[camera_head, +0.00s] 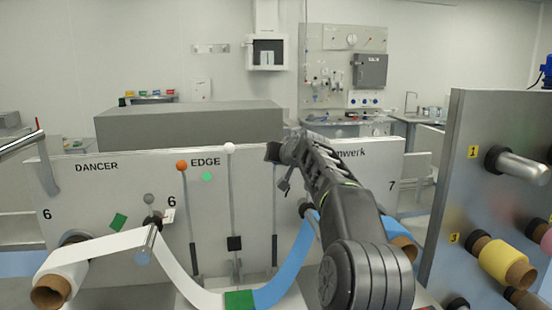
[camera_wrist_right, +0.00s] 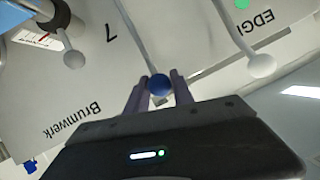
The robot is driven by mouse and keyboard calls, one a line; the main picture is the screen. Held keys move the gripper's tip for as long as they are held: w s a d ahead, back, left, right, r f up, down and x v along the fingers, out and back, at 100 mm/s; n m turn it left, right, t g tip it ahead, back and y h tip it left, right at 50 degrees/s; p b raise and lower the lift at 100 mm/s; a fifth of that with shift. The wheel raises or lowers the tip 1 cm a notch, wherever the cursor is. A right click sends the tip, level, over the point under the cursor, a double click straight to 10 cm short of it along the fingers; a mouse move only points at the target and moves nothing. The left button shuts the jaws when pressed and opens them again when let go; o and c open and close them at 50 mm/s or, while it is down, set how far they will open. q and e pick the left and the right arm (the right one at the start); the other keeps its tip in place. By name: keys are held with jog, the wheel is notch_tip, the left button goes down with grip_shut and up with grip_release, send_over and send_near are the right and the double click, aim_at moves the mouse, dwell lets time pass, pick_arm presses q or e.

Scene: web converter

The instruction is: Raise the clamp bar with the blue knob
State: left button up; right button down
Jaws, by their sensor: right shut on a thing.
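The blue knob (camera_wrist_right: 159,85) sits between the two fingers of my right gripper (camera_wrist_right: 156,82) in the right wrist view, at the end of a thin grey bar (camera_wrist_right: 136,42). The gripper is shut on the knob. In the head view my right gripper (camera_head: 274,152) is at the top of the panel, right of the white-knobbed bar, and hides the blue knob. The thin bar (camera_head: 274,215) below it stands about upright against the panel. My left gripper is in neither view.
A white-knobbed bar (camera_head: 229,148) and an orange-knobbed bar (camera_head: 181,165) stand to the left on the white panel (camera_head: 100,190). A white and blue web (camera_head: 285,280) hangs in front, joined at a green patch (camera_head: 239,301). A grey panel with rolls (camera_head: 465,140) stands at right.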

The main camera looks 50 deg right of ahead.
jog(key=c, duration=1.5)
grip_release()
jog(key=shift+f, duration=0.1)
jog(key=o, duration=0.3)
jog(key=shift+w+d+f, duration=0.2)
jog(key=shift+w, duration=0.2)
jog(key=shift+o, duration=0.5)
jog(key=shift+r, duration=0.1)
jog(key=shift+s+a+r, duration=0.1)
jog(key=shift+s, duration=0.2)
jog(key=b+v, duration=0.2)
jog(key=v, duration=0.5)
jog(key=shift+s+a+b, duration=0.2)
jog(key=shift+s+b, duration=0.1)
jog(key=shift+b, duration=0.1)
jog(key=shift+r, duration=0.1)
